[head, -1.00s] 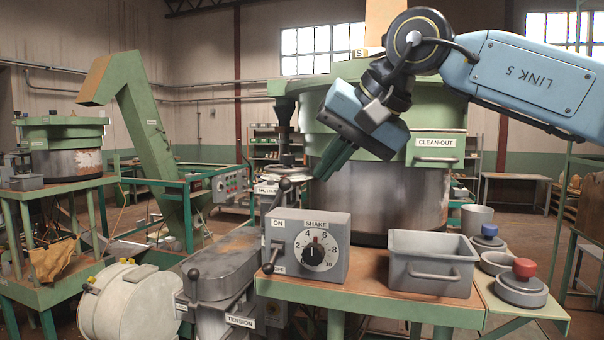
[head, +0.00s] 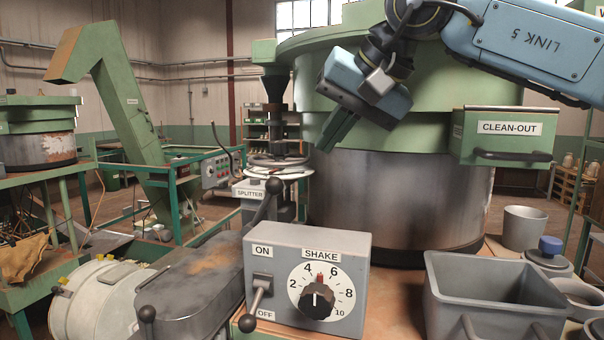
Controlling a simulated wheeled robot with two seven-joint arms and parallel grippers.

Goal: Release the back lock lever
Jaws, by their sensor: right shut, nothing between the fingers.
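A dark lever with a ball knob (head: 274,186) stands tilted behind the grey control box, at the far end of the grey cover (head: 195,280). Another ball-ended lever (head: 148,314) shows at the cover's near left. No lock label is readable, so I cannot be sure which is the back lock lever. My right gripper (head: 334,137) is shut and empty, pointing down and left in front of the green and steel hopper bowl (head: 400,190). In the picture it is above and right of the rear knob, apart from it. My left gripper is not in view.
The control box (head: 305,285) has an ON/OFF toggle and a SHAKE dial. A grey bin (head: 495,300) stands right of it, with a blue-knobbed weight (head: 549,256) and a grey cup (head: 524,228) beyond. The CLEAN-OUT drawer (head: 500,135) juts from the bowl. A splitter wheel (head: 275,163) stands behind the knob.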

